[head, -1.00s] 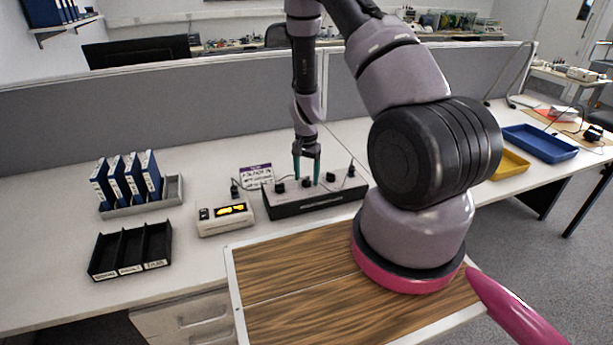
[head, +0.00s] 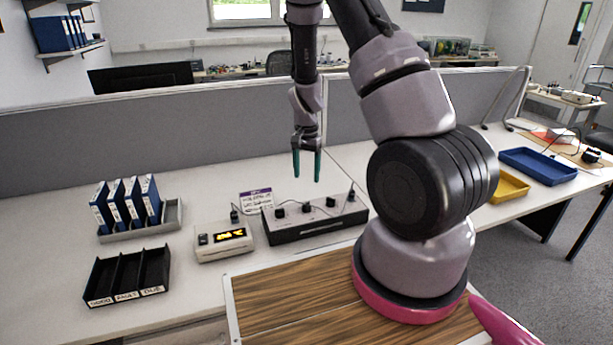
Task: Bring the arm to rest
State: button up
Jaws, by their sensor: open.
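My gripper (head: 307,177) hangs from my arm with its teal fingers pointing down. The fingers are apart and nothing is between them. It is above a long black-and-grey box (head: 318,219) with several dark knobs on its top. The fingertips look clear of the box. My arm rises on the right side of the picture and bends over to the gripper.
A meter with a yellow display (head: 223,242) and a sign (head: 257,201) are left of the box. A black divided tray (head: 127,277) and a rack (head: 168,220) of blue binders are further left. A yellow tray (head: 511,187) and blue tray (head: 540,166) are right. A grey partition (head: 180,146) stands behind.

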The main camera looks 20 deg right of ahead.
jog(key=s+a+r+n+t+y, duration=0.1)
jog(key=s+r+t, duration=0.15)
jog(key=r, duration=1.05)
jog(key=s+a+r+n+t+y, duration=0.15)
jog(key=s+r, duration=0.25)
jog(key=r, duration=0.8)
jog(key=s+r+n+t, duration=0.2)
jog(key=s+r+t, duration=0.1)
jog(key=s+r, duration=1)
jog(key=s+a, duration=0.1)
jog(key=s, duration=0.2)
